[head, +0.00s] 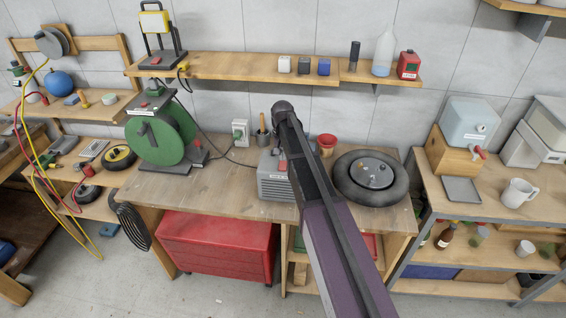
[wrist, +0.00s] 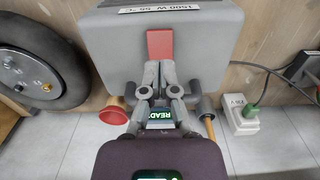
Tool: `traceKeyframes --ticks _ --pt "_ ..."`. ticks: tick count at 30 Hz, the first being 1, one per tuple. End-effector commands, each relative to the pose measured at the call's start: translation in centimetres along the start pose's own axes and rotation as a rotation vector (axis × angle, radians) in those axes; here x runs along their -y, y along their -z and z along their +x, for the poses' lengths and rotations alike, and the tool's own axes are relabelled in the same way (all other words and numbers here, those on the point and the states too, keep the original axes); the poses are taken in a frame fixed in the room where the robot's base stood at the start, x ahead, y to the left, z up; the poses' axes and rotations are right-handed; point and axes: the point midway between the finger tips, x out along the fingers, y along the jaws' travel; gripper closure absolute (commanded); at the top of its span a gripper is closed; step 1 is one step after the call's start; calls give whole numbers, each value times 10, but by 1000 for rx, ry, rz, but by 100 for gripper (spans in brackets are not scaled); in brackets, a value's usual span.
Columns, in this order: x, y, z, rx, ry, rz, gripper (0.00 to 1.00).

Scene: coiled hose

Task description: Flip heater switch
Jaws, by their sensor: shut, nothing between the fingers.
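The heater is a grey box (head: 273,188) on the middle of the workbench, partly hidden behind my arm in the head view. In the wrist view the heater (wrist: 110,50) fills the upper middle and bears a label reading 1500 W 55 °C. Its red switch (wrist: 160,44) is a flat rocker or lever on top. A small red part of the switch (head: 283,165) also shows beside my arm. My gripper (wrist: 159,70) is shut and empty, with its fingertips at the lower end of the red switch. Whether they touch it I cannot tell. A green READY display (wrist: 158,114) shows behind the fingers.
A black-rimmed wheel (head: 371,178) lies right of the heater on the workbench (head: 225,188). A red plunger (head: 326,142) stands behind, and a wall socket (head: 240,132) with a cable is at the left.

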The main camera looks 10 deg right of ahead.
Motion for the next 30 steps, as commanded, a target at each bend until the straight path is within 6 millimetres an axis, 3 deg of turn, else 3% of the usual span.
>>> traceKeyframes --ticks 15,30 --pt "0 0 -29 0 0 0 100" --pt "-2 -4 -27 0 0 -3 100"
